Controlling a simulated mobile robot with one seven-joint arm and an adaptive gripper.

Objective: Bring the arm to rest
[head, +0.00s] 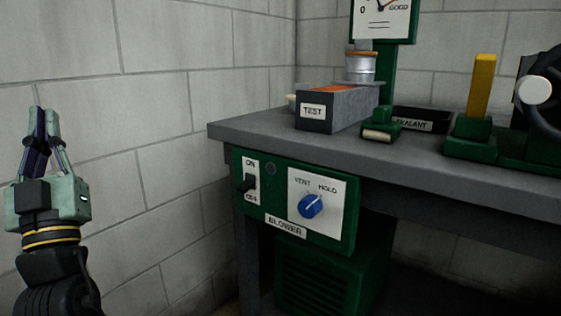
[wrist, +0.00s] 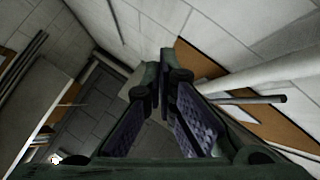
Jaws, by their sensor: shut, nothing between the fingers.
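My gripper (head: 42,112) is at the far left in the head view, pointing up, with its fingertips together and nothing between them. It stands in front of the bare block wall, apart from the bench to its right. In the wrist view my gripper's fingers (wrist: 163,75) also show, closed at the tips and empty.
A grey bench (head: 255,131) carries a TEST box (head: 312,112), a SEALANT tray (head: 437,125) and a green tool with a yellow lever (head: 482,85). On its front is a green BLOWER panel (head: 272,210) with a black switch (head: 248,183) and a blue knob (head: 312,205).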

